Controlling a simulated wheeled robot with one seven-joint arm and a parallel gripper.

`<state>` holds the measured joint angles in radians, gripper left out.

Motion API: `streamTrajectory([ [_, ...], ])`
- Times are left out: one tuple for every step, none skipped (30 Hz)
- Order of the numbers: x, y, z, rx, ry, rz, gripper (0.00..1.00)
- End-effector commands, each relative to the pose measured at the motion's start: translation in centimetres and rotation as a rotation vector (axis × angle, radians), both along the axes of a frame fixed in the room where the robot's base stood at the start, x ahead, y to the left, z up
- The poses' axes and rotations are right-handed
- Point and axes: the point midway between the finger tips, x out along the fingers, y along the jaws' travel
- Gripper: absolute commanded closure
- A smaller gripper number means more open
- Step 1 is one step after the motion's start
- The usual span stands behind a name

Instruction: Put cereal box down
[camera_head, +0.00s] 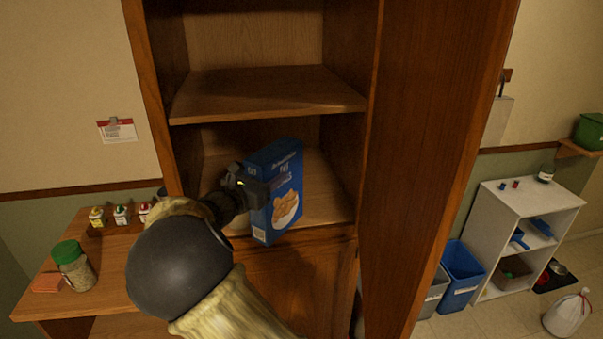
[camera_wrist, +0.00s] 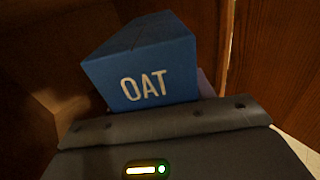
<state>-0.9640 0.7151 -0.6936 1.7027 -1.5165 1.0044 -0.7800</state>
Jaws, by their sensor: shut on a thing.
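The blue cereal box (camera_head: 286,209) stands nearly upright, slightly tilted, at the lower open shelf (camera_head: 326,200) of the wooden cabinet. A bowl of cereal is printed on its front. My gripper (camera_head: 256,188) is shut on the box from its left side, in the head view. In the wrist view, the box's blue end (camera_wrist: 150,80) with the word OAT shows just beyond the gripper body; the fingertips are hidden there. I cannot tell whether the box's bottom touches the shelf.
The upper shelf (camera_head: 265,94) is empty. The open cabinet door (camera_head: 440,140) stands at the right. A green-lidded jar (camera_head: 75,266) and small bottles (camera_head: 121,216) stand on the counter at left. Bare shelf shows right of the box.

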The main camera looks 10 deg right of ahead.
Motion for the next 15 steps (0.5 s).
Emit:
streamTrajectory([
  [0.9, -1.0, 0.5, -0.003, -0.001, -0.005, 1.0],
  [1.3, -1.5, 0.5, -0.004, -0.001, -0.006, 1.0],
  [1.9, -2.1, 0.5, -0.003, 0.0, -0.004, 1.0],
  [2.4, -2.5, 0.5, -0.004, -0.001, -0.005, 1.0],
  [2.8, -2.9, 0.5, -0.003, -0.001, -0.005, 1.0],
  [3.4, -3.6, 0.5, -0.003, 0.0, -0.005, 1.0],
  [3.8, -4.0, 0.5, -0.004, 0.0, -0.005, 1.0],
  [4.3, -4.5, 0.5, -0.004, -0.001, -0.005, 1.0],
  [4.9, -5.0, 0.6, -0.003, -0.001, -0.004, 1.0],
  [5.3, -5.5, 0.5, -0.003, -0.001, -0.005, 1.0],
  [5.8, -6.0, 0.5, -0.004, -0.001, -0.005, 1.0],
  [6.4, -6.6, 0.6, -0.004, -0.001, -0.004, 1.0],
  [6.9, -7.0, 0.6, -0.004, -0.001, -0.004, 1.0],
  [7.3, -7.5, 0.6, -0.004, -0.002, -0.005, 1.0],
  [7.9, -8.1, 0.6, -0.002, -0.001, -0.004, 1.0],
])
